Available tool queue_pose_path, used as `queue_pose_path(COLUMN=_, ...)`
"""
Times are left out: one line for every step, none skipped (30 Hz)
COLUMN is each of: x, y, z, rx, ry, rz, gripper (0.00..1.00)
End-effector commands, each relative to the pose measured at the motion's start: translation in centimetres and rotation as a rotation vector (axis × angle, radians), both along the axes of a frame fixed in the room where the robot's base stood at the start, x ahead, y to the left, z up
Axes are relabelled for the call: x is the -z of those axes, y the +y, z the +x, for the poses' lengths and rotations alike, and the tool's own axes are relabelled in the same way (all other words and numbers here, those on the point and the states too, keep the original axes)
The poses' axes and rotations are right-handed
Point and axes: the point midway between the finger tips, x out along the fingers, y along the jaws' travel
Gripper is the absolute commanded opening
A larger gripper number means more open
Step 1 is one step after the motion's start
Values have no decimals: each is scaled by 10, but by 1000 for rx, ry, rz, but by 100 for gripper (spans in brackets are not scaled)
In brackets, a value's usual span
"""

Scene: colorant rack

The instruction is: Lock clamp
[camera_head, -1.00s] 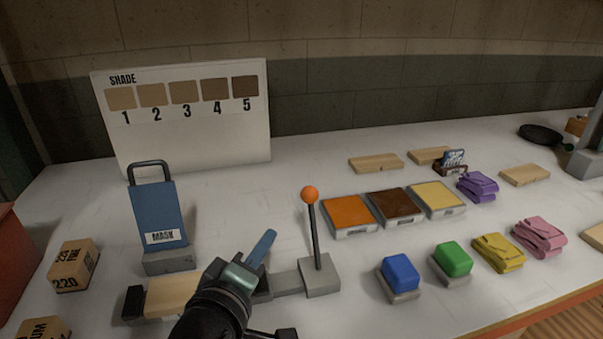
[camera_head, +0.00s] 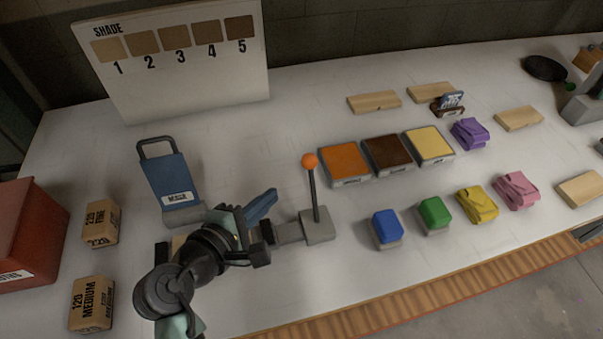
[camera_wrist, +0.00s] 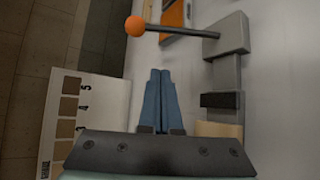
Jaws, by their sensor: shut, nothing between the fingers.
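The clamp's grey base (camera_head: 317,227) stands on the white table with a thin lever (camera_head: 314,195) rising nearly upright from it, topped by an orange ball (camera_head: 310,160). In the wrist view the base (camera_wrist: 228,35), the orange ball (camera_wrist: 135,26) and a black jaw (camera_wrist: 222,100) show, with a light wood block (camera_wrist: 218,129) against the jaw. In the head view my arm hides most of the block (camera_head: 178,243). My gripper (camera_head: 271,194) has blue fingers, shut and empty, left of the lever and apart from it. The wrist view shows the closed fingertips (camera_wrist: 160,72) pointing toward the ball's side.
A blue mask stand (camera_head: 168,178) is behind my arm at left. Sanding blocks (camera_head: 101,222) and a red box (camera_head: 25,235) lie further left. Color trays (camera_head: 344,164) and blue and green blocks (camera_head: 387,226) are right of the clamp. A shade board (camera_head: 180,80) stands behind.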

Motion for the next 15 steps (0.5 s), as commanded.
queue_pose_path(x=0, y=0, z=0, rx=0, ry=0, rz=1, gripper=0)
queue_pose_path(x=0, y=0, z=0, rx=0, ry=0, rz=1, gripper=0)
queue_pose_path(x=0, y=0, z=0, rx=0, ry=-1, rz=2, gripper=0)
queue_pose_path(x=0, y=0, z=0, rx=0, ry=-1, rz=2, gripper=0)
queue_pose_path(x=0, y=0, z=1, rx=0, ry=-1, rz=2, gripper=0)
queue_pose_path(x=1, y=-1, z=2, rx=1, ry=-1, rz=2, gripper=0)
queue_pose_path(x=1, y=-2, z=3, rx=1, ry=-1, rz=2, gripper=0)
queue_pose_path(x=2, y=-2, z=5, rx=1, ry=-1, rz=2, gripper=0)
queue_pose_path(x=3, y=-4, z=8, rx=2, ry=-1, rz=2, gripper=0)
queue_pose_path(x=5, y=-6, z=11, rx=3, ry=-1, rz=2, gripper=0)
queue_pose_path(x=7, y=-8, z=15, rx=4, ry=0, rz=2, gripper=0)
queue_pose_path(x=9, y=-11, z=20, rx=3, ry=-1, rz=3, gripper=0)
queue_pose_path(x=11, y=-13, z=25, rx=3, ry=0, rz=3, gripper=0)
queue_pose_path(x=13, y=-15, z=30, rx=4, ry=-1, rz=3, gripper=0)
queue_pose_path(x=16, y=-19, z=37, rx=4, ry=-1, rz=2, gripper=0)
